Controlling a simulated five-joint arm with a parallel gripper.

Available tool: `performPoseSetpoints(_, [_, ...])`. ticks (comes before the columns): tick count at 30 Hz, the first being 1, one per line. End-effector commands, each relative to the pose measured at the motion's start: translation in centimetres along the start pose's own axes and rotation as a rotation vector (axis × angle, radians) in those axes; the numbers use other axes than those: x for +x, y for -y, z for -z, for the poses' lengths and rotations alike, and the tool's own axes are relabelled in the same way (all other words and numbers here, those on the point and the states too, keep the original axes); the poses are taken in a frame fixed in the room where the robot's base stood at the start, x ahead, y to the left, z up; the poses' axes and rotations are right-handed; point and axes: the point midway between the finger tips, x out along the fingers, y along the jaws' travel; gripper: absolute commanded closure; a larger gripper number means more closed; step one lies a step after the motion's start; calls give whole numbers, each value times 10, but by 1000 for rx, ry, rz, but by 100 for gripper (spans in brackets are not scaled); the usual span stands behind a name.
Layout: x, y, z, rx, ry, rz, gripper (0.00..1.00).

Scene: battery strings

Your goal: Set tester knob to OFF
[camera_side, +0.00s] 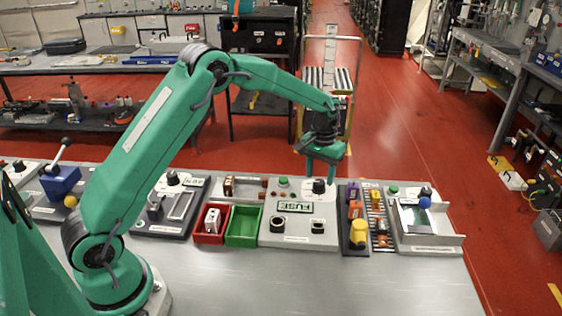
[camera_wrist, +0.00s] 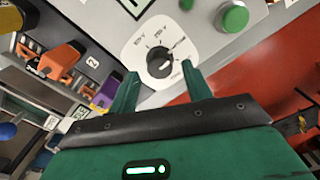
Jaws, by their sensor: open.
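The tester (camera_side: 298,241) is a light grey panel on the bench with a display, a green button and several dark knobs. Its black tester knob (camera_side: 319,187) stands at the upper right, just below my gripper (camera_side: 321,176).
A green button (camera_wrist: 232,17) lies right of the dial. Left of the tester are a red bin (camera_side: 211,238) and a green bin (camera_side: 244,240). Right of it stand a dark rack (camera_side: 352,247) with orange and purple blocks and a yellow piece. The bench front is clear.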

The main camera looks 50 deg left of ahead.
Motion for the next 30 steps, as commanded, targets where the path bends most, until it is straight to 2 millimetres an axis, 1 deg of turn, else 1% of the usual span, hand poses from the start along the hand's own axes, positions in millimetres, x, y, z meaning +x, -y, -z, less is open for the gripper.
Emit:
performPoseSetpoints(15, [22, 0, 0, 0, 0, 0, 51])
performPoseSetpoints(26, [24, 0, 0, 0, -1, 0, 51])
performPoseSetpoints(30, [24, 0, 0, 0, -1, 0, 78])
